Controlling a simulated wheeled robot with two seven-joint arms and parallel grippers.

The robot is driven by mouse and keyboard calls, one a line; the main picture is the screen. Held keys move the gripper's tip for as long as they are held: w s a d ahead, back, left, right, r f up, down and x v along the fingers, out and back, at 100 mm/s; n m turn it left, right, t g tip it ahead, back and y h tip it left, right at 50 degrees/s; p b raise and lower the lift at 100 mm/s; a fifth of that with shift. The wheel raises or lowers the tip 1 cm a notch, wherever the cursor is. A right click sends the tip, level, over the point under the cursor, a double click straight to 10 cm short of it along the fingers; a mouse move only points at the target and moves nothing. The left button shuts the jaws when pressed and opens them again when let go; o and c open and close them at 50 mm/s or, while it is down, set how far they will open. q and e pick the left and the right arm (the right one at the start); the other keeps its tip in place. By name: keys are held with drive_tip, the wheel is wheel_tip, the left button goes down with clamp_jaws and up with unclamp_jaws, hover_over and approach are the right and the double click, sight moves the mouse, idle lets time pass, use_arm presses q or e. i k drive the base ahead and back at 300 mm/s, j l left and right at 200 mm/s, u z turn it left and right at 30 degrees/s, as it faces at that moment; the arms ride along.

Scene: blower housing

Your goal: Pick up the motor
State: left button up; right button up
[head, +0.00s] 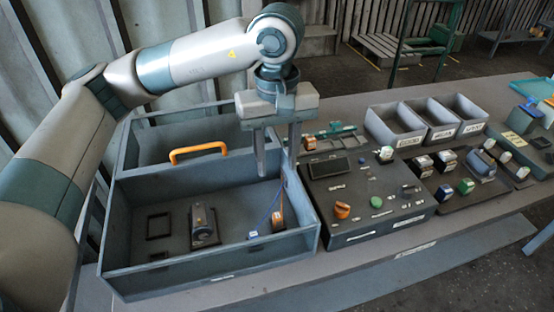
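A grey, rounded block on a dark base, which looks like the motor (204,226), stands in the front compartment of the blue-grey open box (215,278). My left gripper (277,170) points down above the right side of this box, up and to the right of the motor and apart from it. Its two fingers are spread and nothing shows between them. My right gripper is not in view.
An orange handle (199,150) rises from the box divider. A blue cable and an orange-brown part (278,214) are at the box's right end. A dark panel with knobs (364,205) stands right of the box; grey bins (394,125) stand behind.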

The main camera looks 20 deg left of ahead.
sight(203, 226)
drive_tip(key=k, duration=1.5)
